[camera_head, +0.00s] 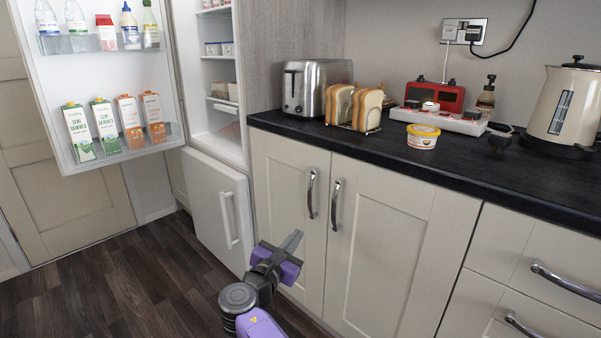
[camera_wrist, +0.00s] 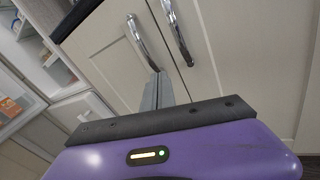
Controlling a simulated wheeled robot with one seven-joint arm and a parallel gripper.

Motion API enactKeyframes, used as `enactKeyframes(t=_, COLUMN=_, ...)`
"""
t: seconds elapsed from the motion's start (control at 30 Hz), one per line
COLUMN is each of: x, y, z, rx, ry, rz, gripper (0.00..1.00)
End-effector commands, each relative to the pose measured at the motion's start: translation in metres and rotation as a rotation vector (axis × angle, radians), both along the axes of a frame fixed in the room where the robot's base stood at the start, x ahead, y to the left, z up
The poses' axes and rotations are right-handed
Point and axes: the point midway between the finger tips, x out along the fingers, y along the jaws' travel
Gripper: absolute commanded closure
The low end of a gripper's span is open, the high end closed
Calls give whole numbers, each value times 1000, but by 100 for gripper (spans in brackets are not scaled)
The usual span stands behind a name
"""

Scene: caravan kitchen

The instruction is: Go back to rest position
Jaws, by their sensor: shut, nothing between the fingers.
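My gripper (camera_head: 293,241) is shut and empty, held low in front of the cream cabinet doors (camera_head: 375,235) below the worktop. In the wrist view the closed fingers (camera_wrist: 158,90) point at the doors, near the lower ends of two metal handles. My purple arm comes up from the bottom of the head view. I cannot tell the exact gap between the fingertips and the doors.
The upper fridge door (camera_head: 112,90) stands open at the left, with cartons and bottles on its shelves. The dark worktop (camera_head: 470,160) holds a toaster (camera_head: 303,88), a bread rack, a yellow-lidded tub (camera_head: 422,141) and a kettle (camera_head: 565,105). The wooden floor (camera_head: 110,285) at lower left is clear.

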Motion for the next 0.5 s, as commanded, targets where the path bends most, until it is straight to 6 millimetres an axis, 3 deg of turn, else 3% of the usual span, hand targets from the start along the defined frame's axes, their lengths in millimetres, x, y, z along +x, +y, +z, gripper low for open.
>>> enactKeyframes(t=0.07, x=6, y=25, z=13, rx=170, ry=-48, rz=81, gripper=100)
enactKeyframes(t=0.13, x=3, y=46, z=5, rx=333, ry=-62, rz=151, gripper=100)
enactKeyframes(t=0.37, x=-33, y=84, z=-43, rx=816, ry=-49, rz=297, gripper=100)
enactKeyframes(t=0.5, x=-71, y=93, z=-76, rx=1120, ry=-26, rz=345, gripper=100)
